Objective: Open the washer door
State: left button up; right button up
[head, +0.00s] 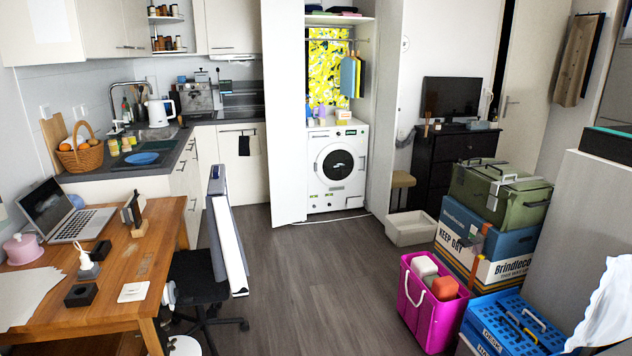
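The white washer (318,199) stands in the wardrobe alcove at the back centre of the head view. Its round front door (337,165) has a dark window in a white ring and looks shut. The washer is far off across the floor and its front is unobstructed in this view. Small items stand on its top. Neither of my grippers shows in the head view.
A white wardrobe door panel (284,110) stands left of the washer. A wooden desk (150,255) and office chair (195,275) are at left. A white bin (410,229), magenta basket (425,310) and stacked boxes (485,245) are at right. Grey floor (315,285) between is clear.

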aim_at(338, 163)
jog(key=i, duration=4.6)
jog(key=i+z, duration=0.3)
jog(key=i+j+z, duration=0.25)
jog(key=i, duration=0.25)
